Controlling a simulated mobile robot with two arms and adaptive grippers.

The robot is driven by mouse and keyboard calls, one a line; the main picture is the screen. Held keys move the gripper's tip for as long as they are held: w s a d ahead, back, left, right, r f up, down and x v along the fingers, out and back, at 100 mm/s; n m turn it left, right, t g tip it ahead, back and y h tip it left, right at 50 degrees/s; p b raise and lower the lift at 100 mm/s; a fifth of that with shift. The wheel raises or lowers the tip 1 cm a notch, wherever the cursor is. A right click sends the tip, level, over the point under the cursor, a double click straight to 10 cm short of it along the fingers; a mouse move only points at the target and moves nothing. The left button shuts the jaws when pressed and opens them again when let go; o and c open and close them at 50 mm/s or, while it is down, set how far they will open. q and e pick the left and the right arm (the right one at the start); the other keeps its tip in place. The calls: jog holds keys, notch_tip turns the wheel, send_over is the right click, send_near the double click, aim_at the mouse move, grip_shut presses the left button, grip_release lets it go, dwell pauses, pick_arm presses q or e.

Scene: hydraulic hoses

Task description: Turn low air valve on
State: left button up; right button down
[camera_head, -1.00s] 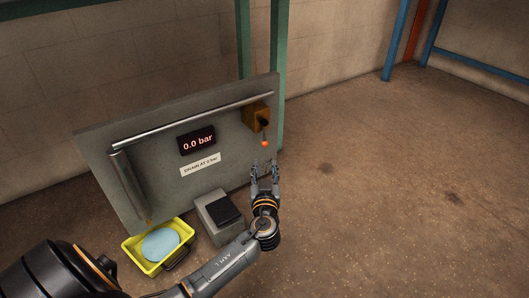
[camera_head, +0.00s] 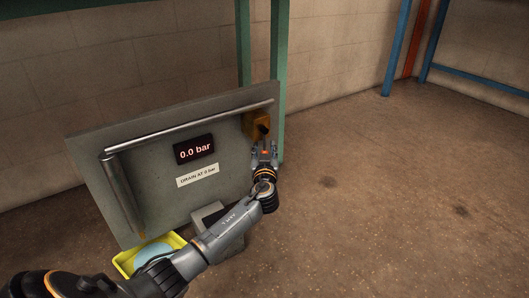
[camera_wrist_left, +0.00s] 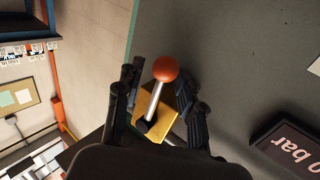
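The valve is a yellow block (camera_head: 251,122) at the upper right of the grey panel (camera_head: 110,140). Its lever has a metal shaft and an orange-red ball knob (camera_wrist_left: 166,68). My left gripper (camera_head: 264,148) is at the lever, in front of the panel's right side. In the left wrist view the gripper's fingers (camera_wrist_left: 158,95) are apart, one on each side of the lever, and the knob stands between them. I cannot see a firm grip on it. The display (camera_head: 194,149) reads 0.0 bar. My right gripper is in neither view.
A metal pipe (camera_head: 190,125) runs along the panel top. A label (camera_head: 198,175) says to drain at 0 bar. A yellow tray (camera_head: 124,262) and a grey box (camera_head: 235,241) stand below, partly behind my arm. A green post (camera_head: 279,60) stands behind. The floor at right is clear.

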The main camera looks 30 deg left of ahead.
pick_arm(q)
jog(key=shift+c, duration=0.4)
grip_shut()
jog(key=shift+f, duration=0.1)
